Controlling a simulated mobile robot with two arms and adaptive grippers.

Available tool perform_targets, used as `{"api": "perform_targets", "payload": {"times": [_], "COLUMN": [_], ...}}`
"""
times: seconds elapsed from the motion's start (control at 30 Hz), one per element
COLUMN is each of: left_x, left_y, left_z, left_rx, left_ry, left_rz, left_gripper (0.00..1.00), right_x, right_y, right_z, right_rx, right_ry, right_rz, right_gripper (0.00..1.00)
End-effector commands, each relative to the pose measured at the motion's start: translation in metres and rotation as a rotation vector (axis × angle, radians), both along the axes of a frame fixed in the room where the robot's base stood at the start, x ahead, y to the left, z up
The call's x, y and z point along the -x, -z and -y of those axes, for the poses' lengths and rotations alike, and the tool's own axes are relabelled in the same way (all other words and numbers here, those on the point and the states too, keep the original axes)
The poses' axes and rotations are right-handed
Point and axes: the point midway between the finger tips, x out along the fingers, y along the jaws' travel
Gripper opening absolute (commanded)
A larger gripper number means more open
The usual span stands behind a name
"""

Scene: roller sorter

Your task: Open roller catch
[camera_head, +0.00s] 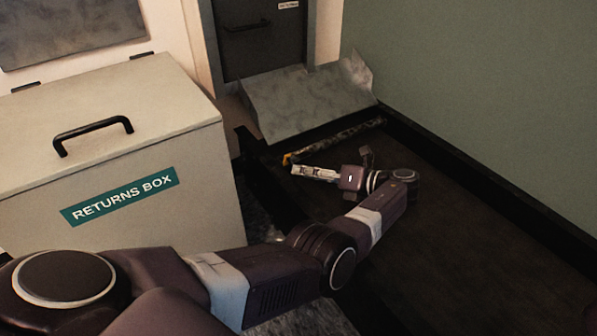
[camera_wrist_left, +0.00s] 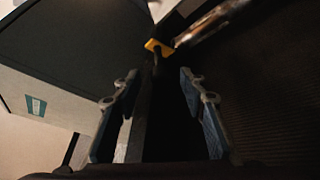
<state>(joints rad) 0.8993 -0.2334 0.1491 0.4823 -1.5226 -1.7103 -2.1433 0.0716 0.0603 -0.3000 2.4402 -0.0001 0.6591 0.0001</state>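A small yellow-orange catch (camera_head: 288,158) sits at the near left end of a long worn roller (camera_head: 345,136) in the head view. In the left wrist view the catch (camera_wrist_left: 155,46) lies ahead, between and beyond the fingertips, with the roller (camera_wrist_left: 205,24) running off to the upper right. My left gripper (camera_head: 314,172) is just in front of the catch, low over the dark belt. In the left wrist view its two blue-padded fingers (camera_wrist_left: 159,84) are spread apart with nothing between them. The fingers look clear of the catch. My right gripper is not in view.
A large cream returns box (camera_head: 150,215) with a black lid handle stands at left. A sloped metal chute (camera_head: 305,103) lies behind the roller, below a dark hatch (camera_head: 262,40). A black rail (camera_head: 480,195) and green wall bound the right. The belt (camera_head: 470,265) is clear at right.

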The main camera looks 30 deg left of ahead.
Motion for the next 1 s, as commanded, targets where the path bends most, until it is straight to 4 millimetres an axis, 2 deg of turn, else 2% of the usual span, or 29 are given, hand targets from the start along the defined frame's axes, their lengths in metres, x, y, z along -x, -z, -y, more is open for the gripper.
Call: {"api": "perform_targets", "payload": {"times": [0.1,0.2,0.57,0.9,1.0], "left_x": [0.002,0.002,0.002,0.002,0.002], "left_y": [0.007,0.008,0.009,0.009,0.009], "left_z": [-0.017,-0.025,-0.03,-0.03,-0.03], "left_rx": [-0.001,-0.001,-0.001,-0.001,-0.001], "left_ry": [-0.002,-0.001,0.001,0.001,0.001], "left_rz": [0.0,0.001,-0.001,0.0,0.0], "left_gripper": [0.38,0.38,0.37,0.0,0.0], "right_x": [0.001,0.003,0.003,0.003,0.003], "right_y": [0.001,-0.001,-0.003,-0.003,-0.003], "right_z": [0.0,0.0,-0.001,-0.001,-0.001], "right_rx": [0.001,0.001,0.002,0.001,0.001], "right_ry": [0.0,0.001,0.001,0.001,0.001], "right_rz": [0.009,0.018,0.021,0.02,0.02], "right_gripper": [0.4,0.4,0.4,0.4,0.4]}}
